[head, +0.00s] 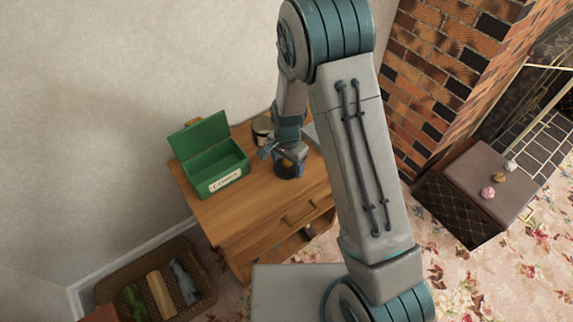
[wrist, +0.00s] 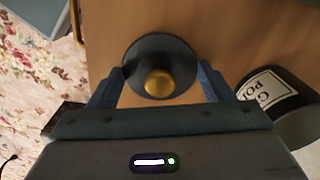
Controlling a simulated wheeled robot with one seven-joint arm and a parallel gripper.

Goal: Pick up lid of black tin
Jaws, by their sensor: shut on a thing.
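The round black lid (wrist: 160,52) with a gold knob (wrist: 160,83) sits between the two fingers of my gripper (wrist: 160,84) in the wrist view. The fingers are shut on opposite sides of its rim. In the head view, the black tin (head: 290,170) is on the wooden cabinet, with my gripper (head: 287,153) at its top. The tin's body is hidden under the lid in the wrist view. I cannot tell whether the lid is seated or raised.
A dark canister with a white label (head: 262,130) stands close behind the tin; in the wrist view the canister (wrist: 285,105) is beside the right finger. An open green box (head: 213,160) stands left on the cabinet top (head: 245,205). A wicker basket (head: 205,280) lies below.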

